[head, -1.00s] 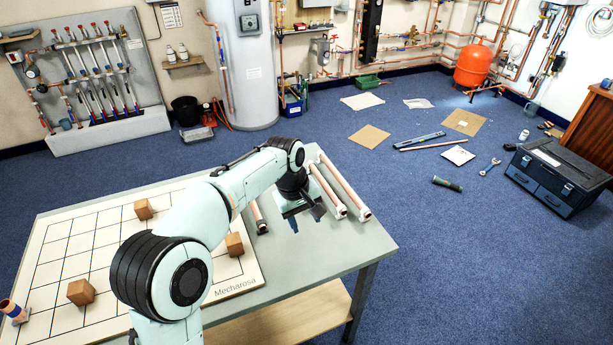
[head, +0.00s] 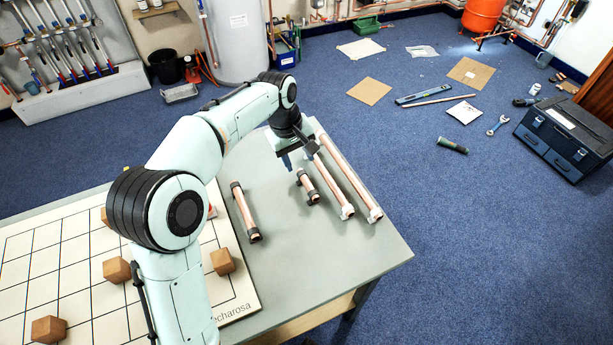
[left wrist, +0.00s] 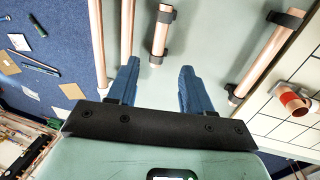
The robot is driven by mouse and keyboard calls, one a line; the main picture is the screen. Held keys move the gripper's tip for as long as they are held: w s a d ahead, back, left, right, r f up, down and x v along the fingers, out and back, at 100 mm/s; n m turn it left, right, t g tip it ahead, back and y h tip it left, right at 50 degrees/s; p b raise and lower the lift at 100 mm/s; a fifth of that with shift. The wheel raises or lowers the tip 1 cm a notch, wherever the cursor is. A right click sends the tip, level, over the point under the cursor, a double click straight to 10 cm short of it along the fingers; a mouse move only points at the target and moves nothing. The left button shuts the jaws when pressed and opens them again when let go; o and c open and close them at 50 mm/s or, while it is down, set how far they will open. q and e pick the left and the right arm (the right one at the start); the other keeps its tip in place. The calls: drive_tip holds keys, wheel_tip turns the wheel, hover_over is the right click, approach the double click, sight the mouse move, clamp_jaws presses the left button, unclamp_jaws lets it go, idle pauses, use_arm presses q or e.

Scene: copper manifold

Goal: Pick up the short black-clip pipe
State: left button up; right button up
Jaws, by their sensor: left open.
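The short black-clip pipe (head: 308,187) is a short copper tube with a black clip at each end, lying on the grey table. In the left wrist view it (left wrist: 160,35) lies lengthwise in line with the gap between the fingers, just beyond the fingertips. My left gripper (head: 298,158) is open and empty near the pipe's far end, pointing down. Both its fingers show in the left wrist view (left wrist: 160,70). A longer black-clip pipe (head: 245,212) lies to the left, also in the wrist view (left wrist: 266,52). My right gripper is out of view.
Two long white-clip copper pipes (head: 335,180) lie close on the right, near the table edge. A gridded board (head: 75,270) with wooden cubes (head: 222,261) covers the table's left. A red-banded copper piece (left wrist: 293,101) is on the board. The table's front right is bare.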

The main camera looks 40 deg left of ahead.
use_arm(q)
drive_tip(key=b, duration=0.1)
hover_over(307, 182)
drive_tip(key=s, duration=0.1)
wheel_tip(307, 182, down, 6)
drive_tip(key=shift+s+a+f, duration=0.15)
drive_tip(key=f, duration=0.3)
drive_tip(key=w+f+b, duration=0.1)
drive_tip(key=f, duration=0.2)
drive_tip(key=shift+w+d+f, duration=0.15)
drive_tip(key=shift+w+d, duration=0.05)
clamp_jaws()
